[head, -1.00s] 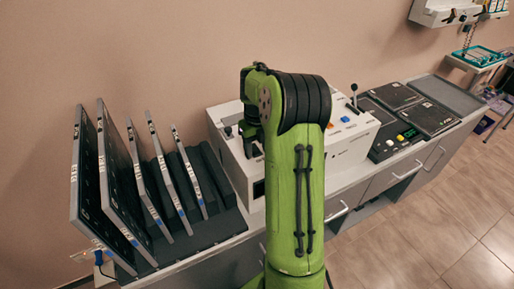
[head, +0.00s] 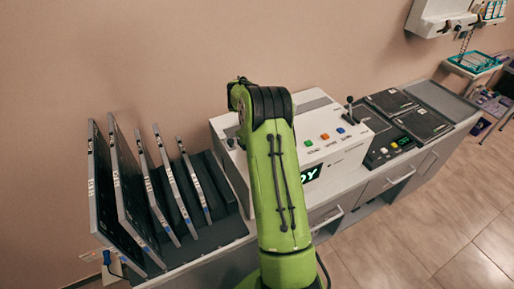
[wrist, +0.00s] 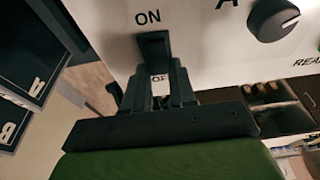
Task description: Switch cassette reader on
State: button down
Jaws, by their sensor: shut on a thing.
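The cassette reader (head: 318,125) is a white box on the counter, with coloured buttons on top. Its front display (head: 311,173) is lit, with the letters "DY" showing and the rest hidden by my arm. In the wrist view, a black switch (wrist: 153,47) sits on the white panel, below the word "ON". My gripper (wrist: 160,78) is shut on the switch's lower part, and its fingers partly cover the lower "OFF" label. In the head view, my arm hides the gripper and the switch.
A black rack with several upright dark cassettes (head: 133,195) stands left of the reader. A black control box (head: 390,145) and flat dark plates (head: 424,122) lie to the right. A black knob (wrist: 273,20) is close to the right of the switch. Open floor (head: 430,225) lies at front right.

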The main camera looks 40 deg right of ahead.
jog(key=shift+w+r+g+p, duration=0.25)
jog(key=shift+g+p, duration=0.35)
jog(key=shift+p, duration=0.6)
jog(key=shift+d+f+g+p, duration=0.15)
jog(key=shift+g+p, duration=0.15)
jog(key=shift+p, duration=0.2)
jog(key=c, duration=0.9)
grip_release()
jog(key=p+v, duration=0.5)
jog(key=v, duration=0.3)
jog(key=p+v, duration=0.4)
jog(key=v, duration=0.3)
jog(key=shift+d+r+p, duration=0.25)
jog(key=shift+r+p, duration=0.15)
jog(key=shift+w+f, duration=0.1)
jog(key=shift+f, duration=0.05)
